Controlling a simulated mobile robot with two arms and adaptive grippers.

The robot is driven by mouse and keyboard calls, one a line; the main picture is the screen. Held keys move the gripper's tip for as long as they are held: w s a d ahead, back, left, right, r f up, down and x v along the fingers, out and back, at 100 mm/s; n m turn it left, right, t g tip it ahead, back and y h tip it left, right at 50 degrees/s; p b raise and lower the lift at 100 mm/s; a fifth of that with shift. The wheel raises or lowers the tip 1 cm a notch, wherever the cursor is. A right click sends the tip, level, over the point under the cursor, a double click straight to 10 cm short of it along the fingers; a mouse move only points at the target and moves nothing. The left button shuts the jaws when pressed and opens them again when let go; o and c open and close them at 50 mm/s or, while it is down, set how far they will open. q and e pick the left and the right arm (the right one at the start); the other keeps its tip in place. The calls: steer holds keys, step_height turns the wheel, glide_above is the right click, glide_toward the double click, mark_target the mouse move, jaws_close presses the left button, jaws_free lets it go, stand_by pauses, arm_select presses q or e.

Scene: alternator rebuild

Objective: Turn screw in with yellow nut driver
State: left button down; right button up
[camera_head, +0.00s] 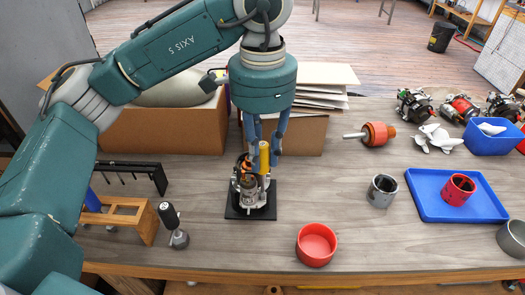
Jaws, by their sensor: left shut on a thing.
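My left gripper (264,148) points straight down over the middle of the table and is shut on the yellow nut driver (264,158). The driver stands upright, its lower end at the top of a metal alternator assembly (250,190). The assembly sits on a black base plate (262,212) and has an orange part near its top left. The screw is too small or hidden to make out, so I cannot tell whether the driver tip touches it. My right gripper is not in view.
A black rack (134,166), a wooden holder (124,211) and a black-handled tool (172,222) stand at the left. A red bowl (316,243), a metal ring (381,191), an orange-and-metal rotor (375,134) and a blue tray (424,198) lie to the right. Cardboard boxes (160,132) stand behind.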

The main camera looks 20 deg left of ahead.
arm_select(q)
steer(key=shift+r, duration=0.15)
steer(key=shift+r+p, duration=2.15)
steer(key=shift+r, duration=0.35)
